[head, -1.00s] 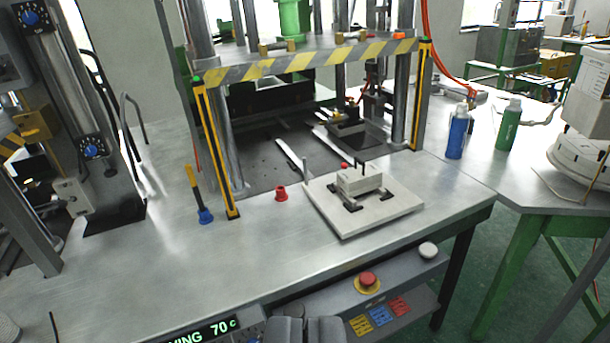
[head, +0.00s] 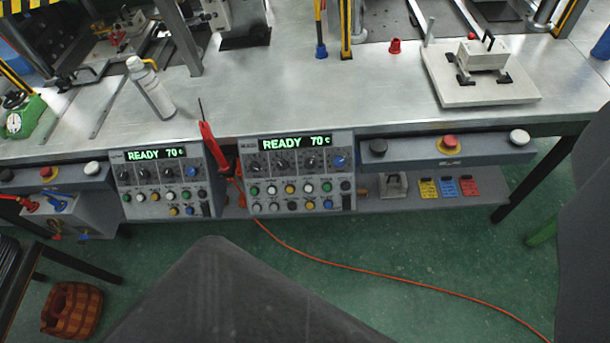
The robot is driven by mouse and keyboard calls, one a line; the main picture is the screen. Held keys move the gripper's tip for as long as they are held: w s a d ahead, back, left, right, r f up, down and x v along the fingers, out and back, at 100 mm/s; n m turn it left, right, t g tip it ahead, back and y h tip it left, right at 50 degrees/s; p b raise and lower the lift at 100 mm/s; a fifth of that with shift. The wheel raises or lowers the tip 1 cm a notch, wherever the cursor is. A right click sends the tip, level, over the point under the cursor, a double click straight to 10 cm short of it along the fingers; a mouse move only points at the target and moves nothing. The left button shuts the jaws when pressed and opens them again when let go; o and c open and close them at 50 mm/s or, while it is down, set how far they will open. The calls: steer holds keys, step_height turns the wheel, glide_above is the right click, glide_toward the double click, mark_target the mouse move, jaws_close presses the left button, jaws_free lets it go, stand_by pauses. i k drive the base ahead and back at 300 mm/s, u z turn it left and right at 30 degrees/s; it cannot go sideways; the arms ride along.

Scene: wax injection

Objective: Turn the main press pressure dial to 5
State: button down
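Two control panels are mounted under the front edge of the steel bench. The right panel (head: 297,174) has a green display (head: 289,144) reading "READY 70 c". Below it is a row of dark dials and a blue dial (head: 338,161). The left panel (head: 164,181) has the same layout, with a blue dial (head: 191,172). Labels and dial numbers are too small to read, so I cannot tell which is the main press pressure dial or its setting. My gripper is not clearly in view; a large dark grey part of mine fills the bottom middle.
A red emergency stop (head: 450,143) is right of the right panel. A red tool (head: 216,150) stands between the panels. An orange cable (head: 380,281) crosses the green floor. A white bottle (head: 150,88) and a white mould plate (head: 482,85) sit on the bench. A dark shape fills the right edge.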

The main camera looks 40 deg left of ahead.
mark_target(254, 166)
steer(key=u, duration=0.45)
steer(key=k, duration=0.5)
steer(key=u, duration=0.6)
